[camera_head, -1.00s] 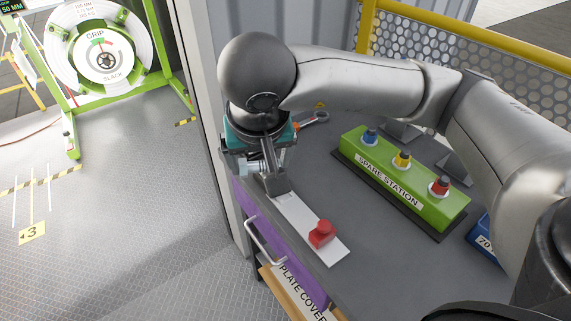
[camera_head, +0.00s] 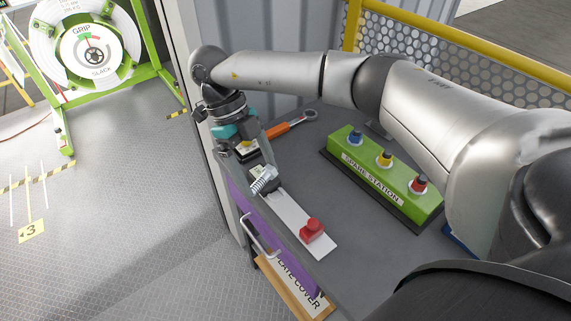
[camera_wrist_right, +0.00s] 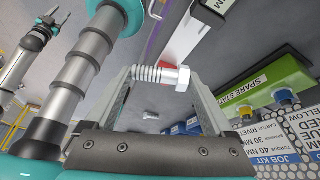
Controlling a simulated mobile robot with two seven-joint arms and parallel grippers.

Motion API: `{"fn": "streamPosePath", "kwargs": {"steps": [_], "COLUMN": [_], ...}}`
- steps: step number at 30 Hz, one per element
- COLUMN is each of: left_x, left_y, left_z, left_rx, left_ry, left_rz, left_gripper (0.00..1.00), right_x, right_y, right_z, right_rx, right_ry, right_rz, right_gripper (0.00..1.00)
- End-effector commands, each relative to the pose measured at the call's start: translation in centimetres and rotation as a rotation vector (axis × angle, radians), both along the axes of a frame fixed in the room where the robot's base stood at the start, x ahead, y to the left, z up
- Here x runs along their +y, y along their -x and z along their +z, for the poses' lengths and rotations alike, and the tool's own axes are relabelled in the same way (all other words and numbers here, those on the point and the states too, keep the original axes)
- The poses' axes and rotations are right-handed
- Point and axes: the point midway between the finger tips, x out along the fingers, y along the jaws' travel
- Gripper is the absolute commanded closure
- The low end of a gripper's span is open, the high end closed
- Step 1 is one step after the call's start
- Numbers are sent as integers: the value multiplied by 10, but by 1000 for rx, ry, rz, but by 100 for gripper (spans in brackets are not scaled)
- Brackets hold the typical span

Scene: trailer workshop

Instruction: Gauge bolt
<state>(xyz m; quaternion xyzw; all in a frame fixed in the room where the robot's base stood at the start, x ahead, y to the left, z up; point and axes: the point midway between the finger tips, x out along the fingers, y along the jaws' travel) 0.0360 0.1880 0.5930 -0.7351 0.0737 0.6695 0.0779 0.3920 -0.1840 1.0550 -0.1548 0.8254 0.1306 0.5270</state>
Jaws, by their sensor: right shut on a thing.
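My right gripper (camera_head: 266,178) is shut on a silver threaded bolt (camera_head: 264,180), held above the near-left edge of the workbench. In the right wrist view the bolt (camera_wrist_right: 162,76) lies crosswise between the two fingers, its hex head at the right.
A green spare station (camera_head: 385,178) with blue, yellow and red knobs stands on the bench (camera_head: 335,205). An orange-handled wrench (camera_head: 290,125) lies behind my right gripper. A purple drawer front (camera_head: 262,222) with a handle is below the bench edge. A yellow railing (camera_head: 440,45) runs behind.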

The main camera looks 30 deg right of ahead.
Motion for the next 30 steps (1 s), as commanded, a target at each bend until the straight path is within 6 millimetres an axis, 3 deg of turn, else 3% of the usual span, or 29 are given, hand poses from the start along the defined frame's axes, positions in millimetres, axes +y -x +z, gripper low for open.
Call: {"fn": "streamPosePath", "kwargs": {"steps": [1,5,18,24,30], "left_x": [0,0,0,0,0], "left_y": [0,0,0,0,0], "left_z": [7,12,43,50,51], "left_rx": [0,0,0,0,0], "left_ry": [0,0,0,0,0], "left_rz": [0,0,0,0,0], "left_gripper": [50,50,50,50,50], "right_x": [-5,-10,-49,-60,-63], "right_y": [1,1,4,4,3], "right_z": [-1,-8,-31,-38,-41], "right_rx": [9,8,-9,-18,-21], "right_ry": [-3,-8,-18,-27,-30], "right_rz": [-150,-408,-1518,-1807,-1899], "right_gripper": [100,100,100,100,100]}}
